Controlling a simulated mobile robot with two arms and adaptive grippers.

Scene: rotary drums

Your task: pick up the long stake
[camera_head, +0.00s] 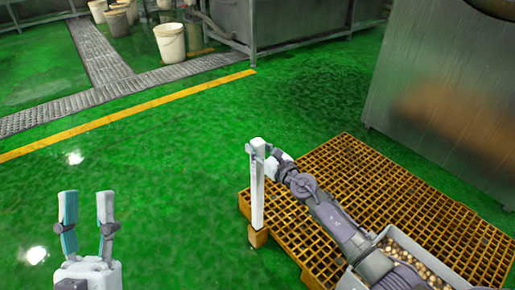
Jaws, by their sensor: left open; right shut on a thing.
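The long stake (257,200) is a pale, slim, upright bar at the left edge of the yellow grated pallet. My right gripper (259,153) is shut on it near its top, with the arm reaching in from the lower right. The stake's lower end is by a small yellow-brown block at the pallet's edge; I cannot tell whether it touches it. My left gripper (86,222) is open and empty at the lower left, its two fingers pointing up over the green floor, well apart from the stake.
The yellow grated pallet (345,160) lies on the floor at the right. A box of small brown pieces (405,245) is on it, partly behind my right arm. A large metal drum housing (440,100) stands at right. White buckets (170,42) stand far back. Green floor is clear in the middle.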

